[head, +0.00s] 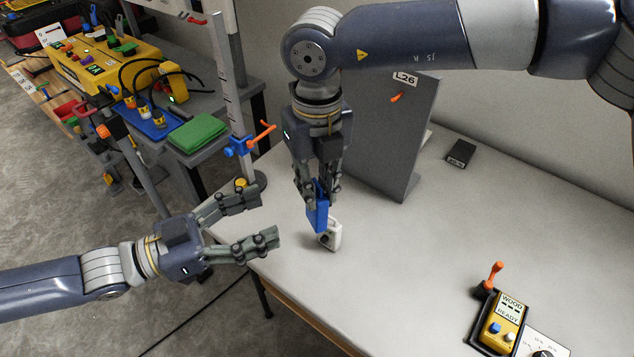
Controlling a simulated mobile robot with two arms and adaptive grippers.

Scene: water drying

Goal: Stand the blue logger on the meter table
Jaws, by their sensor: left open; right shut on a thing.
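The blue logger (316,214) is in my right gripper (320,196), which points down and is shut on it. The logger is upright, over the left part of the white-topped table (410,250), which carries a yellow meter (502,325). I cannot tell whether the logger's lower end touches the tabletop. A small white piece (332,236) with a dark opening shows just beside and below the logger; whether they touch is unclear. My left gripper (264,216) is open and empty, left of the logger near the table's left edge.
A grey upright panel (385,150) labelled L26 stands behind the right gripper. A black box (461,153) lies at the back. A post with a blue clamp (240,147) stands at the left corner. The table's middle is clear.

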